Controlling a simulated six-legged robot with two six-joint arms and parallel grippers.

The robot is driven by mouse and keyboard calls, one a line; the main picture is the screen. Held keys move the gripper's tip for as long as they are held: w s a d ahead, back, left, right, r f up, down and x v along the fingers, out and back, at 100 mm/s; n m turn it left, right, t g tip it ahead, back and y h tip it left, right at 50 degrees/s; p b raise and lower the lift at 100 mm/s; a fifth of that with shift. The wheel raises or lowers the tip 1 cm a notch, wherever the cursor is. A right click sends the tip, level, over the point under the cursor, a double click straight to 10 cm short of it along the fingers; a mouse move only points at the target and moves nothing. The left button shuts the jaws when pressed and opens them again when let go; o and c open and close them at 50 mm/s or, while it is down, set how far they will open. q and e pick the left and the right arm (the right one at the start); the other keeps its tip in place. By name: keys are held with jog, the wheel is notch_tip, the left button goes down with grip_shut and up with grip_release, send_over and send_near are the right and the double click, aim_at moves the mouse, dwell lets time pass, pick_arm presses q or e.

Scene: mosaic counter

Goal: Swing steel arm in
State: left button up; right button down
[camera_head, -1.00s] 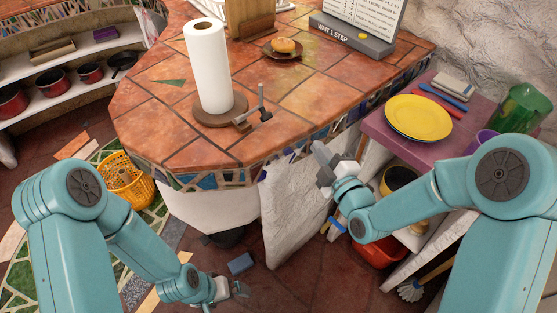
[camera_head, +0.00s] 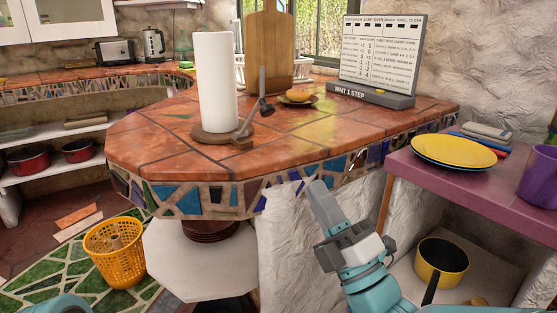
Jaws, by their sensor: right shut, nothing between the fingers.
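A white paper towel roll (camera_head: 215,85) stands upright on a round wooden base (camera_head: 222,137) on the tiled counter. The steel arm (camera_head: 250,120) is a thin grey bar at the right of the roll, joined near the base's right edge. It leans up to the right, clear of the paper, with a dark knob (camera_head: 267,109) near its upper part. My right gripper (camera_head: 317,190) is shut and empty, in front of the counter's mosaic edge, below and right of the steel arm and apart from it. My left gripper is out of view.
A bun on a plate (camera_head: 298,97), a cutting board (camera_head: 268,45) and a sign stand (camera_head: 377,97) are behind the steel arm. The counter (camera_head: 290,140) is clear in front of it. A purple shelf (camera_head: 480,185) with a yellow plate (camera_head: 452,150) stands at right.

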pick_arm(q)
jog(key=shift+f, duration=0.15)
pick_arm(e)
jog(key=shift+a+f, duration=0.15)
pick_arm(q)
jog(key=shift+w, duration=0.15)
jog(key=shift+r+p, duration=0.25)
jog(key=shift+p, duration=0.15)
pick_arm(e)
send_near(263, 74)
jog(key=w+a+f, duration=0.2)
jog(key=w, duration=0.1)
